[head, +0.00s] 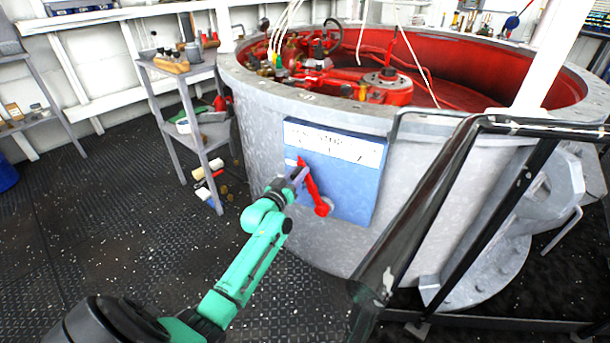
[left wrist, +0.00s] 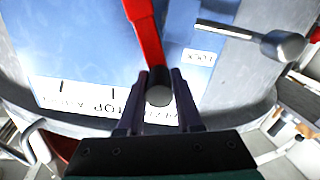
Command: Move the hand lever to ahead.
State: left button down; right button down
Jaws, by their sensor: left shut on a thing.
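The hand lever (head: 311,183) is a red bar on a blue panel (head: 350,190) on the grey drum's side. It leans up and left from its lower pivot, toward the left end of the white lettered scale (head: 335,144); the lettering is hard to read. In the left wrist view the red bar (left wrist: 145,35) ends in a dark round knob (left wrist: 159,87). My left gripper (head: 298,178) is shut on this knob; its fingers (left wrist: 159,92) stand on both sides of it. My right gripper is not in view.
A small white tag (left wrist: 202,57) and a grey rod with a rounded head (left wrist: 283,46) are near the lever. A dark handrail (head: 425,210) stands right of the panel. A tool stand (head: 180,70) is at left.

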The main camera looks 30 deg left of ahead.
pick_arm(q)
jog(key=shift+a, duration=0.25)
jog(key=c, duration=0.7)
grip_release()
jog(key=shift+o, duration=0.5)
jog(key=shift+s+a+f, duration=0.1)
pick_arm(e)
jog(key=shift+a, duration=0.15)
pick_arm(q)
jog(key=shift+s+d, duration=0.2)
jog(key=s+p, duration=0.1)
jog(key=s, duration=0.3)
jog(key=shift+s+d+p, duration=0.2)
jog(key=shift+p, duration=0.1)
jog(key=p, duration=0.1)
send_near(291, 180)
jog(key=shift+s, duration=0.4)
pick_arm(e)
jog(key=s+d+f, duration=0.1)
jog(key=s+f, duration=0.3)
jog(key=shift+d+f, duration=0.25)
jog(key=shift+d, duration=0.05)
